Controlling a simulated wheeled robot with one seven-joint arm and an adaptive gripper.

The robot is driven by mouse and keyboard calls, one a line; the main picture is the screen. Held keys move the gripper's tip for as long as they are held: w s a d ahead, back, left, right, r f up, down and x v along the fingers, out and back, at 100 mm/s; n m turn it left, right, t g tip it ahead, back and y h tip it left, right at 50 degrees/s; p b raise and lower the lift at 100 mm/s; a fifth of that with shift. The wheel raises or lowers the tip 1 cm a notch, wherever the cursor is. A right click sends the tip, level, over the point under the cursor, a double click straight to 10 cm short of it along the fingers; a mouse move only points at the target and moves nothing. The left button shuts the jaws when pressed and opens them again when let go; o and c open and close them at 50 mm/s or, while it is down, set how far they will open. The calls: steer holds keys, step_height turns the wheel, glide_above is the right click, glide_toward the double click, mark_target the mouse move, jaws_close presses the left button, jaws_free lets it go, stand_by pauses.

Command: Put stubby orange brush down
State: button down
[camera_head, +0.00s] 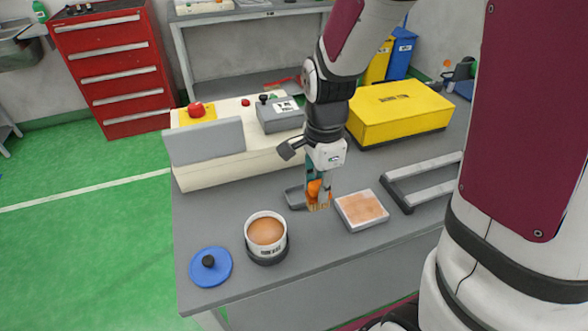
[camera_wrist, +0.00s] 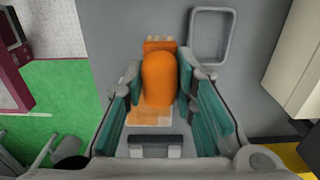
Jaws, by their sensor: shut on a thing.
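The stubby orange brush (camera_head: 316,193) is in my gripper (camera_head: 319,185), low over the grey table. I cannot tell whether the bristles touch the table. A shallow grey tray (camera_head: 294,199) lies just left of the brush in the head view, and shows as a rounded rectangular frame (camera_wrist: 231,38) in the wrist view.
A white square pad with a tan top (camera_head: 361,209) lies right of the gripper. A white pot of tan stuff (camera_head: 266,232) and a blue lid (camera_head: 210,267) stand at front left. A grey rack (camera_head: 423,180), yellow case (camera_head: 399,112) and cream console (camera_head: 235,163) surround the area.

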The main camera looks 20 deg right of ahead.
steer(key=shift+w+a+f+b, duration=0.1)
steer(key=shift+w+a+f, duration=0.15)
steer(key=shift+w+f, duration=0.7)
steer(key=shift+w+a+f+b, duration=0.2)
steer(key=shift+w+f, duration=0.25)
steer(key=shift+w, duration=0.85)
steer(key=shift+w+a+f+b, duration=0.1)
steer(key=shift+w+a+f, duration=0.15)
steer(key=shift+w+f, duration=0.7)
steer(key=shift+w+r, duration=0.15)
steer(key=shift+w, duration=0.05)
steer(key=c, duration=1.3)
jaws_free()
